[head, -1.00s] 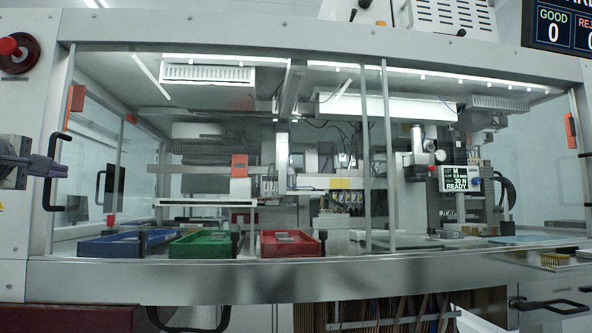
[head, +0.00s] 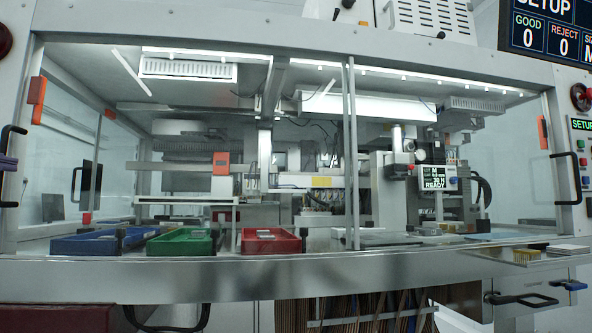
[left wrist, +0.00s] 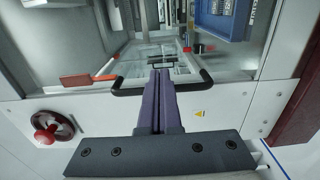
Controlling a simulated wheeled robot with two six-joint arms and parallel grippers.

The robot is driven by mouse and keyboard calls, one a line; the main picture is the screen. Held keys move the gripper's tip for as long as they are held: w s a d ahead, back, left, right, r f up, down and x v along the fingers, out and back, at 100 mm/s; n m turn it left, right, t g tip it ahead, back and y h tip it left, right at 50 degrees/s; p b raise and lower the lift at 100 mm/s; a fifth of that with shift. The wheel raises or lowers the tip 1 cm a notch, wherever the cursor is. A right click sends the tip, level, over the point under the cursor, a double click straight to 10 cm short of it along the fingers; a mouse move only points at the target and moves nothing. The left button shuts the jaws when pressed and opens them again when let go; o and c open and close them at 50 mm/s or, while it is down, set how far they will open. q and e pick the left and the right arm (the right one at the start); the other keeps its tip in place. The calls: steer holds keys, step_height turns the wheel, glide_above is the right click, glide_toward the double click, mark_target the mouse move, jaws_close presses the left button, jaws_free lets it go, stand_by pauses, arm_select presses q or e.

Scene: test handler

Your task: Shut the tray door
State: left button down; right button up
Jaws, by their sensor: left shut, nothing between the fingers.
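Behind the front opening stand a blue tray (head: 92,245), a green tray (head: 183,243) and a red tray (head: 270,242). I cannot tell how far the tray door stands open. My right gripper is out of view.
A red knob (left wrist: 45,134) sits on the panel left of the fingers. An orange block (head: 37,92) is on the left frame. Another black handle (head: 566,178) is at the right. A metal ledge (head: 250,277) runs along the front below the trays.

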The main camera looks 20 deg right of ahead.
arm_select(q)
steer(key=shift+s+d+b, duration=0.15)
steer(key=shift+s+b, duration=0.2)
steer(key=shift+s, duration=0.65)
steer(key=shift+s+d+b, duration=0.1)
steer(key=shift+s+b, duration=0.25)
steer(key=shift+s, duration=0.65)
steer(key=w+d+f+m+g+h, duration=0.25)
steer(key=d+f+m+g, duration=0.35)
steer(key=d+f, duration=1.1)
steer(key=s+d+f+m+g, duration=0.2)
steer(key=s+d+f+m, duration=0.15)
steer(key=f, duration=0.45)
steer(key=s+d+f+m+g, duration=0.25)
steer(key=s+d+f, duration=0.2)
steer(key=f, duration=0.35)
steer(key=s+d+f+m+g+y, duration=0.3)
steer(key=s+f+m+g, duration=0.6)
steer(key=s+f, duration=1.45)
step_height(320, 180, up, 28)
steer(key=s+a+m+t+p, duration=0.1)
steer(key=m+p, duration=0.1)
steer(key=p, duration=2.5)
steer(key=shift+s+m+t+y, duration=0.35)
steer(key=shift+s+m, duration=0.05)
